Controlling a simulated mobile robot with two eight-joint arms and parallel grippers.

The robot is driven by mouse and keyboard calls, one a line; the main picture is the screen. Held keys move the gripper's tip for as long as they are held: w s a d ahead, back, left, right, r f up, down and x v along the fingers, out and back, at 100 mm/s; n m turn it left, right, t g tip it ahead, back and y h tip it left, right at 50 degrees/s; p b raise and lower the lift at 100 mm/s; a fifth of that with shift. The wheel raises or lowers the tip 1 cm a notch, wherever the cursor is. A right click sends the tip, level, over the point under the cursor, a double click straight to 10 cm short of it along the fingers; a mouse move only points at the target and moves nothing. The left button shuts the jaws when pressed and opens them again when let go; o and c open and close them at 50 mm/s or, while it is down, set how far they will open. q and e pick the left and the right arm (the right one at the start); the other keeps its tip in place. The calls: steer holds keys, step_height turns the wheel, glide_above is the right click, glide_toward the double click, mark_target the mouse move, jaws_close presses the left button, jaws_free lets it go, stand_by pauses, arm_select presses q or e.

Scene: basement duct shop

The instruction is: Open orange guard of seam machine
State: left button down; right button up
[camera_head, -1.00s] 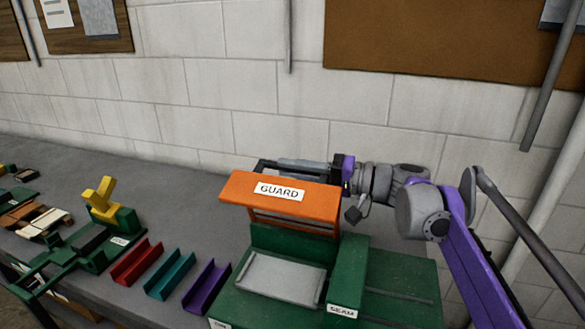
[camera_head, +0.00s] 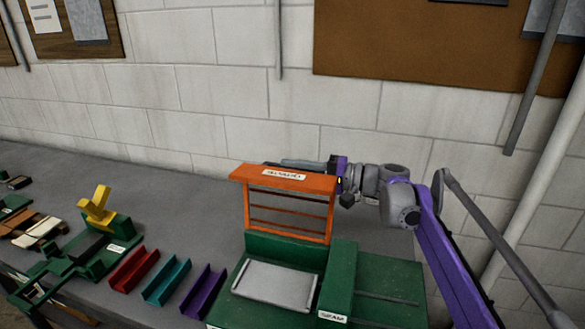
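The orange guard (camera_head: 240,208) stands raised and upright at the back of the green seam machine (camera_head: 343,270). Its barred frame faces me and its labelled top panel is seen at a steep slant. The grey plate (camera_head: 275,285) on the machine lies uncovered below it. My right gripper (camera_head: 300,163) reaches in from the right behind the guard's top edge. Its fingers are partly hidden by the guard, so I cannot tell whether they are open or touching it. My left gripper is out of view.
Red (camera_head: 134,270), teal (camera_head: 166,281) and purple (camera_head: 203,292) channels lie left of the machine. A green tool with a yellow handle (camera_head: 97,208) stands farther left. The grey bench (camera_head: 185,210) is clear behind them, up to the block wall.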

steer(key=o, duration=0.4)
steer(key=b+v, duration=0.1)
steer(key=v, duration=0.9)
steer(key=shift+s+d, duration=0.1)
steer(key=shift+d, duration=0.3)
